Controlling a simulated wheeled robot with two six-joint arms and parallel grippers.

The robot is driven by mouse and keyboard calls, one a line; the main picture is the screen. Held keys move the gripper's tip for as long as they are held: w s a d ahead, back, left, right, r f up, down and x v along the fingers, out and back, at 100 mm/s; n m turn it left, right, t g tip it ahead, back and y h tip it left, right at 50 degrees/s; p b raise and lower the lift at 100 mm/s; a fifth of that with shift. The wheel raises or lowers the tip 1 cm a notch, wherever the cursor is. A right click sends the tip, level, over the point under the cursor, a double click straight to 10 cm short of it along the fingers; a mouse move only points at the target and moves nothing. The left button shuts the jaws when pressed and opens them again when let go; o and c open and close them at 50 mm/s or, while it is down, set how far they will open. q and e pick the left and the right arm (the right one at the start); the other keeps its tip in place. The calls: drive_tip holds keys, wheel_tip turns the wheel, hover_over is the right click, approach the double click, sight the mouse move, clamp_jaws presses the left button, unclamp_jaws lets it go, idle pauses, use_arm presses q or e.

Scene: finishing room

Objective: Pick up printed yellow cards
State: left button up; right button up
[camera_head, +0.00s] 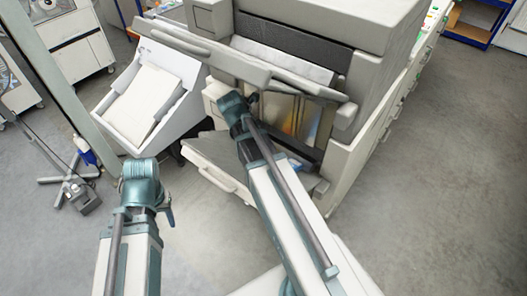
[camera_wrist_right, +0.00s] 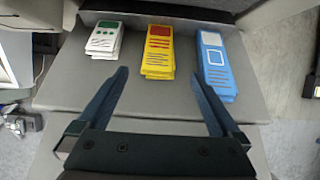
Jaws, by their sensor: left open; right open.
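In the right wrist view, a stack of yellow cards (camera_wrist_right: 158,50) with red print lies on a grey tray (camera_wrist_right: 75,82), between two other stacks. My right gripper (camera_wrist_right: 159,75) is open and empty. Its two fingers point toward the yellow stack, one to each side of its near end in the picture; I cannot tell how high they are above the tray. In the head view, my right arm reaches to the machine's front, and the yellow cards cannot be made out there. My left gripper (camera_head: 168,207) is open, low at the left, away from the machine, and shows only in small part.
A white stack with green print (camera_wrist_right: 104,39) lies left of the yellow cards and a blue stack (camera_wrist_right: 214,65) lies right. The large grey machine (camera_head: 310,30) has a bar across its front. A white sloped feeder (camera_head: 150,95) stands at its left. Floor is clear at right.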

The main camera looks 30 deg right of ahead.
drive_tip(key=b+x, duration=0.6)
drive_tip(key=x, duration=0.1)
drive_tip(key=shift+w+f, duration=0.1)
drive_tip(key=shift+f, duration=0.15)
drive_tip(key=shift+d+f+b, duration=0.3)
drive_tip(key=shift+f+b, duration=0.1)
drive_tip(key=shift+b, duration=0.2)
drive_tip(key=b+x, duration=0.4)
drive_tip(key=x, duration=0.1)
drive_tip(key=shift+w+d+f+b, duration=0.1)
drive_tip(key=shift+w+b, duration=0.05)
drive_tip(key=shift+b, duration=0.25)
drive_tip(key=shift+c, duration=0.4)
drive_tip(key=c, duration=1.4)
